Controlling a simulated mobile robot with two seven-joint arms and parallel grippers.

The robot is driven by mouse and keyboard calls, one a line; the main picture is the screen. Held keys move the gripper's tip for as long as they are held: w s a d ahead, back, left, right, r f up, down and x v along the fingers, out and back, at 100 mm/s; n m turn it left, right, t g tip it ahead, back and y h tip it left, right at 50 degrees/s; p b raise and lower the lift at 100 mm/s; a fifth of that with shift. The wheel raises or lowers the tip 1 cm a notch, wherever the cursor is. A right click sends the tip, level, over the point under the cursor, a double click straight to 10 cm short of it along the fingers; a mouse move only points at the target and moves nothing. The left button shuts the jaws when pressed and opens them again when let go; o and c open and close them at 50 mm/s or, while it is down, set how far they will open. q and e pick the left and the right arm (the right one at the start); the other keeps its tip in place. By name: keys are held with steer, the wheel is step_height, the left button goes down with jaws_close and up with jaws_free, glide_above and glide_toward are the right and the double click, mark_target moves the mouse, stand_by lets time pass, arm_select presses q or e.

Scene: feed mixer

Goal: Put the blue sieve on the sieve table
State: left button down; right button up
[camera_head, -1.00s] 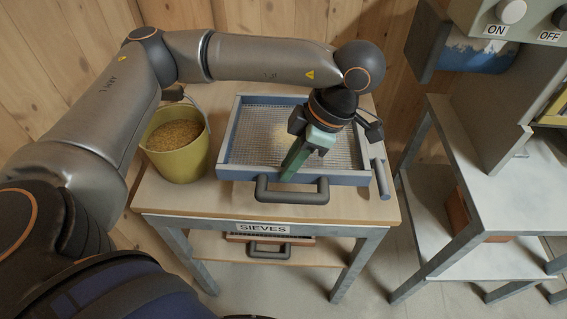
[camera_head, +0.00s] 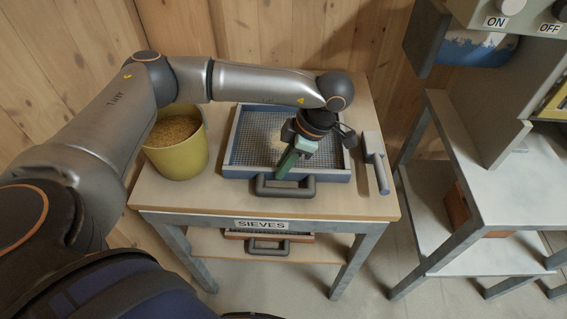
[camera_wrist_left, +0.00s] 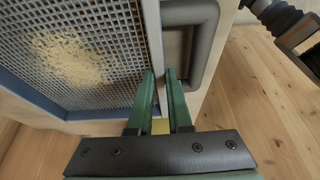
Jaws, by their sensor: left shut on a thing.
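The blue sieve (camera_head: 330,176), a square blue frame with wire mesh and a dark front handle, is at the top of the sieve table (camera_head: 345,202), whose sign reads SIEVES. It looks level and on the wood or very close above it; I cannot tell which. A heap of yellowish grain lies on its mesh. My left gripper (camera_head: 290,172) is shut on the sieve's front wall, beside the handle. In the left wrist view its green fingers (camera_wrist_left: 163,98) straddle the wall of the sieve (camera_wrist_left: 85,55).
A yellow bucket of grain (camera_head: 176,158) stands left of the sieve. A grey scoop-like tool (camera_head: 378,165) lies close to its right. Another sieve (camera_head: 268,246) is on the lower shelf. A grey stand with an ON/OFF panel (camera_head: 520,22) is at the right. The table's front strip is clear.

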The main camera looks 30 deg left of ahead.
arm_select(q)
steer(key=c, duration=0.8)
jaws_free()
steer(key=shift+c, duration=0.2)
steer(key=v, duration=1.2)
steer(key=shift+p, duration=0.4)
